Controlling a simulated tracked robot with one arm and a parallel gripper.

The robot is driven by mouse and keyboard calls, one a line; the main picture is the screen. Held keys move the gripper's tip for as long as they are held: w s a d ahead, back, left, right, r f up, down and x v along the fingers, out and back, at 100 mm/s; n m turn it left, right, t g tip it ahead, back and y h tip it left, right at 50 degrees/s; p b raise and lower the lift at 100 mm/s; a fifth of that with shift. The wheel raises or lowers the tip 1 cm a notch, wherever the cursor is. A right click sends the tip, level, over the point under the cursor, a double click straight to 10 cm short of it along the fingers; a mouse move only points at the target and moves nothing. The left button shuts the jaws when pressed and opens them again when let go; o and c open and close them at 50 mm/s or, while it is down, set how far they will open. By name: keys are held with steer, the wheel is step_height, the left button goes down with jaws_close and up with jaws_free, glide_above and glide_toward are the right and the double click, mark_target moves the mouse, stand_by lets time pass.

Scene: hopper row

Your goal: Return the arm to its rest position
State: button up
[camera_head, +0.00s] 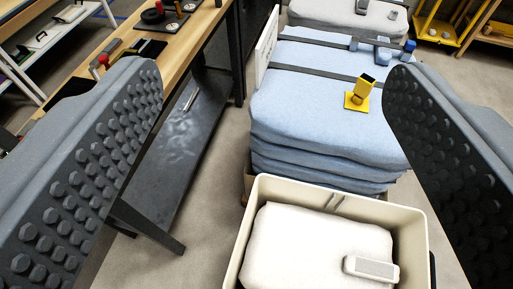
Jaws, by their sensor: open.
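My gripper (272,85) is open, with its two grey studded fingers wide apart at the left and right of the view. Nothing is between the fingers close to them. The space past the fingertips shows a stack of pale blue sacks (290,115) some way off. The rest of my arm is not in view.
A cream bin (250,215) with a white sack (310,245) and a small white device (371,268) is at the bottom. A yellow bracket (357,98) stands on the blue stack. A wooden workbench (190,55) with tools is at left. Grey floor (215,170) shows between.

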steer(key=shift+a, duration=0.1)
steer(key=shift+r, duration=0.1)
step_height(320, 180, up, 8)
steer(key=p, duration=0.8)
steer(key=shift+w+r+p, duration=0.15)
steer(key=shift+r+p, duration=0.1)
steer(key=shift+p, duration=0.1)
